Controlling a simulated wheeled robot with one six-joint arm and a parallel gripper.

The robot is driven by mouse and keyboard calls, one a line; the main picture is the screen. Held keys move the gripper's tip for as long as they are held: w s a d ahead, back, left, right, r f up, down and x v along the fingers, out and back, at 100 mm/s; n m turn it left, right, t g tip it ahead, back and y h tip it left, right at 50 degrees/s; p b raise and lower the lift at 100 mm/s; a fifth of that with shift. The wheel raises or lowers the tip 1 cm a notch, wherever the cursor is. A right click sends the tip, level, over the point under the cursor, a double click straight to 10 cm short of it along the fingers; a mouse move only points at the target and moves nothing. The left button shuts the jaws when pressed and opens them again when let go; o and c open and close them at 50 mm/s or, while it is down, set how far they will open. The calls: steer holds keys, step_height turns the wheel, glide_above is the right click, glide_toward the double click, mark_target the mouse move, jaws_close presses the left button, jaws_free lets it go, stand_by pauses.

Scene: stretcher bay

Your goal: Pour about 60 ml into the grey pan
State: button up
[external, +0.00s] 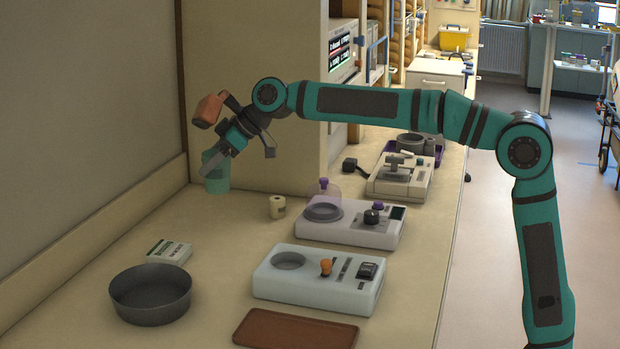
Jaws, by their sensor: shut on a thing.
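The grey pan (150,305) is a round, dark, open dish on the counter at the lower left. My gripper (213,165) is at the back left of the counter, well beyond the pan, pointing down and to the left. It is shut on a teal, see-through cup (217,183), which looks upright. I cannot tell whether the cup touches the counter or hangs just above it. What is in the cup cannot be made out. The inside of the pan looks dark, with no liquid to be seen.
A white box (169,252) lies behind the pan, and a small cream roll (277,207) stands right of the cup. Pale devices (318,280) with knobs line the right side. A brown tray (296,330) is in front. A cabinet (255,90) rises behind my gripper.

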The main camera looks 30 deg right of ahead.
steer(key=shift+r, duration=0.6)
steer(key=shift+s+a+r, duration=0.1)
steer(key=shift+s+a, duration=0.05)
steer(key=shift+a, duration=0.1)
steer(key=s+a, duration=2.8)
steer(key=s, duration=0.4)
steer(key=f, duration=1.3)
steer(key=shift+w+f, duration=0.3)
steer(key=shift+f, duration=0.05)
